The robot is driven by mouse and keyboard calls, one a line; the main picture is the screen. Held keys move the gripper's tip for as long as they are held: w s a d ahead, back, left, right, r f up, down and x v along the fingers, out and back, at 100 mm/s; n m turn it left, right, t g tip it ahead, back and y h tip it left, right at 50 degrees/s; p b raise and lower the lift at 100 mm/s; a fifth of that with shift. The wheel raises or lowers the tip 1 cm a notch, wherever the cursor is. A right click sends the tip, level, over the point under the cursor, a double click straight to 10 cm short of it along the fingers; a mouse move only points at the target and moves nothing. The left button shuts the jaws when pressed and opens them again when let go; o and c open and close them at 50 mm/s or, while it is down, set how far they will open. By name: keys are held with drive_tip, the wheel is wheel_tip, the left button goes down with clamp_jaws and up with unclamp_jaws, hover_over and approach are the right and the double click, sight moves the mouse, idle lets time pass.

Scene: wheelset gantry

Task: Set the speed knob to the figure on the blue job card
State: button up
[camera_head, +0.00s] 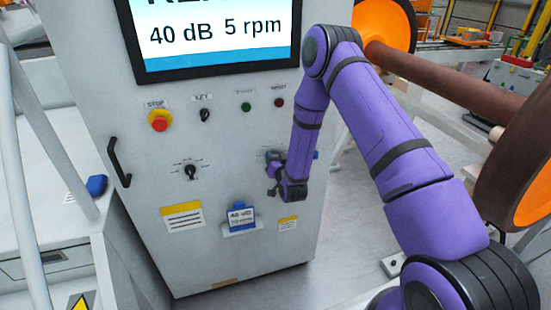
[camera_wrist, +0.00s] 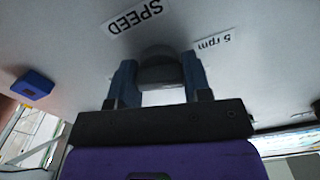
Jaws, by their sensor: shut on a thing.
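My gripper (camera_wrist: 160,78) is shut on the knob, one finger on each side. In the head view my gripper (camera_head: 273,175) is at the cabinet front and hides the knob. The blue job card (camera_head: 240,216) is on the panel below and left of it; its top line seems to end in "dB", and its lower line is too small to read. The screen (camera_head: 215,38) reads "40 dB 5 rpm".
The cabinet (camera_head: 100,70) also carries a red stop button (camera_head: 160,120), a key switch (camera_head: 205,115), another black knob (camera_head: 191,172) and a handle (camera_head: 119,162). A wheelset (camera_head: 440,72) stands behind my arm on the right. A blue block (camera_wrist: 32,83) shows left in the wrist view.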

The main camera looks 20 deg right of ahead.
drive_tip(key=m, duration=0.4)
drive_tip(key=shift+m, duration=0.3)
drive_tip(key=m, duration=0.4)
idle(0.3)
drive_tip(key=o, duration=0.9)
drive_tip(key=s, duration=1)
drive_tip(key=shift+s+a, duration=0.15)
drive_tip(key=shift+s, duration=0.25)
